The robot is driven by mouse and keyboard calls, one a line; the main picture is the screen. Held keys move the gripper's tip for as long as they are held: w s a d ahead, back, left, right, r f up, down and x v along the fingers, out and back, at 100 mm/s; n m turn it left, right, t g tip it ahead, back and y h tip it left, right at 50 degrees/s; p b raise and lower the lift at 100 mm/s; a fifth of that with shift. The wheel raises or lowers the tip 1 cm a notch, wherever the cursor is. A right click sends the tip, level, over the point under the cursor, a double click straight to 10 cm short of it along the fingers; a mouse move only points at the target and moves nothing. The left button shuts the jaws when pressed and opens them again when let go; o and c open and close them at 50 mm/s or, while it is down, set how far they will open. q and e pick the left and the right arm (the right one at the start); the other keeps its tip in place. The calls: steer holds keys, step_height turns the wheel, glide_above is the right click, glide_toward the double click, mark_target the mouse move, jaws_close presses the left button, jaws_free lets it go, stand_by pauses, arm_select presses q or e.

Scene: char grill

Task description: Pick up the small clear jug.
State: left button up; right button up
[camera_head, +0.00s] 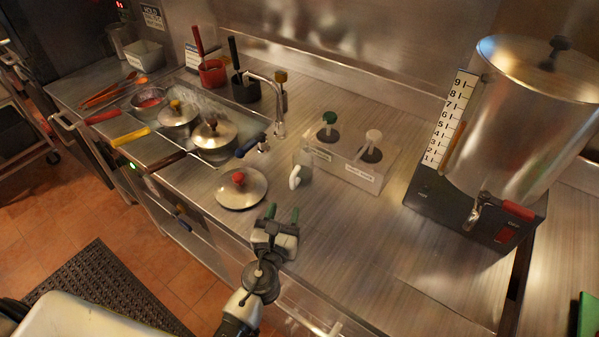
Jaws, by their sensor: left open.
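I cannot clearly make out a small clear jug. A small white curved piece (295,177) shows on the steel counter at the left front of the pump holder. I cannot tell whether it is part of the jug. My left gripper (283,213) is open and empty over the counter's front part, its green-tipped fingers pointing away from me. It is a little nearer to me than the white piece and apart from it. My right gripper is not in view.
A lid with a red knob (240,189) lies left of my left gripper. A pump holder (341,168) with green and white pumps stands behind. Lidded pots (214,136) sit in the well at left. A large steel urn (520,110) stands at right. The counter (350,235) between is clear.

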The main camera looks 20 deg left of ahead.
mark_target(291, 181)
arm_select(q)
steer(key=w, duration=0.4)
steer(key=shift+w+a, duration=0.1)
steer(key=shift+w, duration=0.2)
steer(key=w, duration=0.3)
steer(key=w+a, duration=0.1)
steer(key=w, duration=0.1)
steer(key=shift+f, duration=0.3)
steer(key=shift+d+r, duration=0.1)
steer(key=shift+s, duration=0.1)
steer(key=shift+c, duration=1.1)
jaws_close()
